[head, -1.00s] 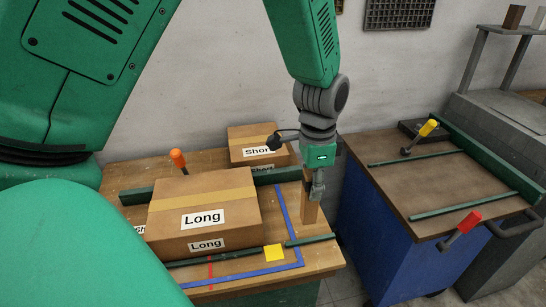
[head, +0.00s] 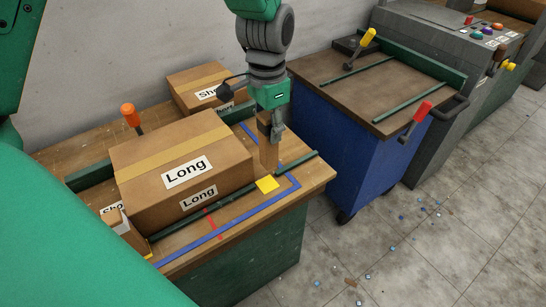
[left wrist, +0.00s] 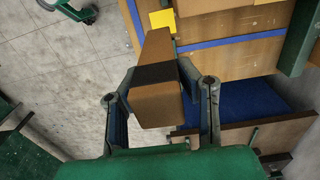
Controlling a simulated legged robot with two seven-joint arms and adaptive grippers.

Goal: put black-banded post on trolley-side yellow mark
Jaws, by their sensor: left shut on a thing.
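My left gripper (head: 272,128) is shut on the brown post (head: 268,155), which hangs roughly upright over the right end of the wooden table (head: 318,178). In the left wrist view the post (left wrist: 158,108) sits between both fingers (left wrist: 160,95), with a black band around it. The trolley-side yellow mark (head: 267,184) is a flat square near the table's right corner, just in front of the post's lower end. It also shows in the left wrist view (left wrist: 162,19). Whether the post touches the table cannot be told. My right gripper is not in view.
A large "Long" carton (head: 185,170) stands left of the post, with a "Short" carton (head: 200,85) behind. A green rail (head: 297,163) and blue line (head: 215,232) run by the mark. The blue trolley (head: 350,140) stands to the right, with levers on top.

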